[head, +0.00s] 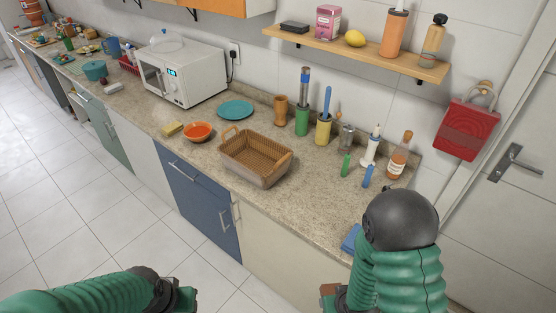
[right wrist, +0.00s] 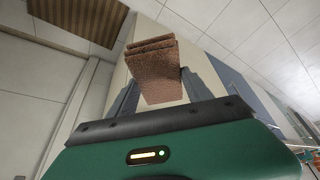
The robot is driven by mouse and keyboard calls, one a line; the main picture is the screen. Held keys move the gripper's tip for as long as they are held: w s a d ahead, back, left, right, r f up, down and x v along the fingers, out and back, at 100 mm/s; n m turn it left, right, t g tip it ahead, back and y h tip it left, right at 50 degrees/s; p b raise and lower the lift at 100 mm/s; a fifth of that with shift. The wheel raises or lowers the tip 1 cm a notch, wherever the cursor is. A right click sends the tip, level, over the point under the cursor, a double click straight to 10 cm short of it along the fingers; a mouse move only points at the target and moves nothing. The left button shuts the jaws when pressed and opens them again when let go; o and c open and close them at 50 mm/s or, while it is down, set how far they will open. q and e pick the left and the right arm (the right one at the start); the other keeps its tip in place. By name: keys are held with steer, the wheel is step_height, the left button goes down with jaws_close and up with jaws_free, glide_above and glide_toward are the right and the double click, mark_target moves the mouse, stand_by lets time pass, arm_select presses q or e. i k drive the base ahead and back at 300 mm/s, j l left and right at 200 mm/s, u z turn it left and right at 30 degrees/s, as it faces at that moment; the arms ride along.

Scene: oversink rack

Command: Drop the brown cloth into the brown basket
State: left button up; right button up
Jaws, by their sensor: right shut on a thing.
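The brown cloth (right wrist: 152,72) is folded and held between the fingers of my right gripper (right wrist: 160,84) in the right wrist view. In the head view only a small brown bit of the cloth (head: 327,289) shows beside my right arm, in front of the counter edge. The brown basket (head: 258,174) is woven, has two handles, and stands upright on the counter, up and to the left of my right gripper. It looks empty. My left gripper (head: 186,298) is low in the head view, apart from the counter; its fingers are mostly cut off.
An orange bowl (head: 199,131) and yellow sponge (head: 172,128) are left of the basket. A teal plate (head: 235,109), utensil holders (head: 302,120) and bottles (head: 398,155) stand behind it. A blue cloth (head: 349,241) lies near the front edge. A shelf (head: 356,53) hangs above.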

mark_target(258, 165)
steer(key=i+j+z, duration=0.15)
steer(key=j+z, duration=0.25)
steer(key=i+j+z, duration=0.15)
steer(key=z, duration=0.2)
steer(key=j+z, duration=0.6)
steer(key=j, duration=1.55)
steer(key=j+z, duration=0.25)
steer(key=j, duration=1.5)
